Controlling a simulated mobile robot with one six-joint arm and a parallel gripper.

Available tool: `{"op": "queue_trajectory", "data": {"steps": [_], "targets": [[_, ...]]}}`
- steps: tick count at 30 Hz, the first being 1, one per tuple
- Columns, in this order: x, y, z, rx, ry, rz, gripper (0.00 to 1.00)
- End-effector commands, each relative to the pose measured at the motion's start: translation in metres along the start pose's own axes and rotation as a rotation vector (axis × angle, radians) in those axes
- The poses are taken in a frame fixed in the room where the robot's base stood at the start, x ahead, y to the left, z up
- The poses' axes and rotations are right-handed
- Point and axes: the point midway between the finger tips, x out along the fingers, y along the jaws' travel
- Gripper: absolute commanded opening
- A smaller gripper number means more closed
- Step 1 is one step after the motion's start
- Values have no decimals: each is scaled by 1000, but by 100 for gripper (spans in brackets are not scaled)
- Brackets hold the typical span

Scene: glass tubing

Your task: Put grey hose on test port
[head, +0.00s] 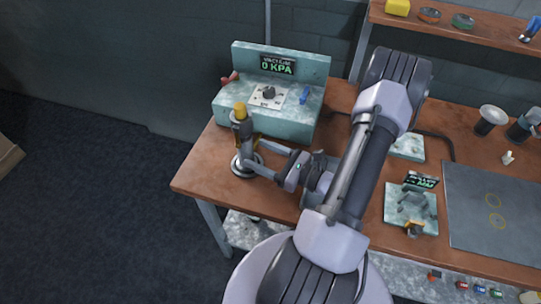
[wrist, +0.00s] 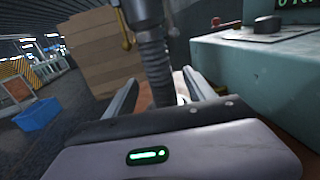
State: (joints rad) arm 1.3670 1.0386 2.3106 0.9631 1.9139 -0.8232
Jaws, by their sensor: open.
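A dark grey ribbed hose (wrist: 152,58) stands upright between my fingers in the wrist view. In the head view it stands (head: 243,134) on a round metal base (head: 238,168) at the table's left end, with a yellow piece on top. My gripper (head: 248,153) is open, with one finger on each side of the hose; I cannot tell whether either finger touches it. I cannot tell for certain whether this fitting is the test port.
A pale green vacuum box (head: 262,122) with a dial stands close behind the hose. A dark mat (head: 490,222) lies at the right. Black cups (head: 490,120) stand behind it, and a shelf (head: 455,28) is above. My arm covers the table's middle.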

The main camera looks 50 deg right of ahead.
Motion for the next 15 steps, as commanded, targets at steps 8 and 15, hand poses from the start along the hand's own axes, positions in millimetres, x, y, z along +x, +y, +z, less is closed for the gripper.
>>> {"op": "queue_trajectory", "data": {"steps": [8, 15], "targets": [[-40, 0, 1, 0, 0, 0, 63], [-43, 0, 0, 0, 0, 1, 63]]}}
